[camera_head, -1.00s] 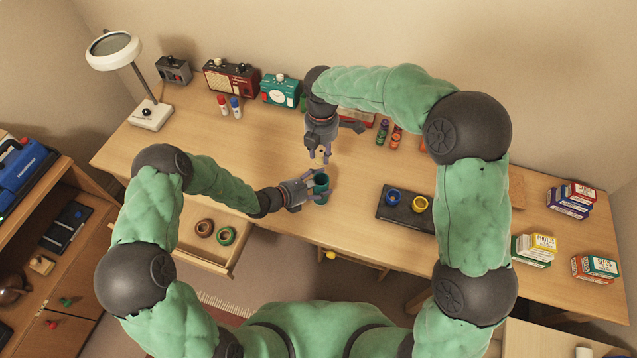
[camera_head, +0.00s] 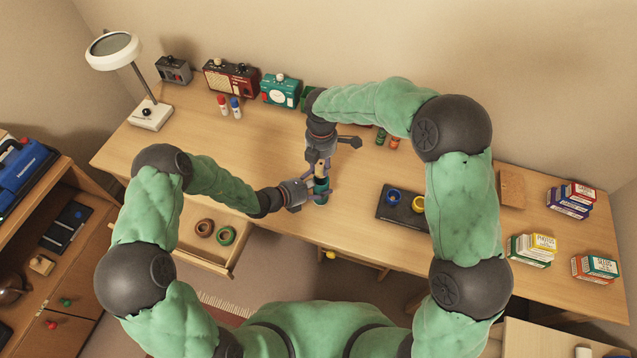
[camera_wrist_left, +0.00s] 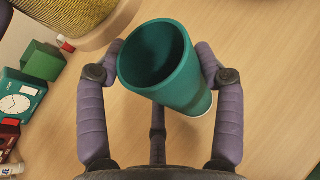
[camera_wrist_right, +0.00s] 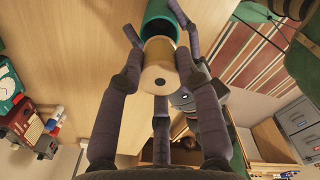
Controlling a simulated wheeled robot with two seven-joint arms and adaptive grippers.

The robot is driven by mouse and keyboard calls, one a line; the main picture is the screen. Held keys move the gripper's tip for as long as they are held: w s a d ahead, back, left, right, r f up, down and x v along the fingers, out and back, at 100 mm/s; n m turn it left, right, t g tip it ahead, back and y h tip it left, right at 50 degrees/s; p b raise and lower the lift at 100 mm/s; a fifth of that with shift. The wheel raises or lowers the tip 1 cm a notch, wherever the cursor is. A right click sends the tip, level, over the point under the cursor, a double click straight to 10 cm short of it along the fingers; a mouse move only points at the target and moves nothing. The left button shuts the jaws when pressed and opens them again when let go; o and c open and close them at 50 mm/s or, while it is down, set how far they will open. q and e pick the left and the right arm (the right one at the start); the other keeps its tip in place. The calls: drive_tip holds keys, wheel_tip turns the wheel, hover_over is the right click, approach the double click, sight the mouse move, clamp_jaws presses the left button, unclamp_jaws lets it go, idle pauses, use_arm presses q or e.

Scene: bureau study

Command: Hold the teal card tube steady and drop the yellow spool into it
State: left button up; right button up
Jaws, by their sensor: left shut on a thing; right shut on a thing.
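My left gripper (camera_head: 312,190) is shut on the tube (camera_wrist_left: 185,80), a finger on either side. The mouth looks empty as far as the left wrist view shows. My right gripper (camera_head: 320,164) is shut on the yellow spool (camera_wrist_right: 160,52), with a pale flange facing the wrist. In the left wrist view the spool (camera_wrist_left: 68,24) is close to the camera, up and left of the mouth. In the right wrist view it overlaps the tube's mouth (camera_wrist_right: 160,14); the exact gap is unclear.
A dark tray (camera_head: 400,212) with a blue and a yellow ring lies right of the tube. An open drawer (camera_head: 205,252) holds two tape rolls. The desk's left middle is clear.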

sight(321, 164)
drive_tip(key=shift+f, duration=1.05)
drive_tip(key=o, duration=1)
drive_tip(key=shift+o, duration=0.2)
wheel_tip(321, 164, up, 12)
use_arm(q)
drive_tip(key=o, duration=1.2)
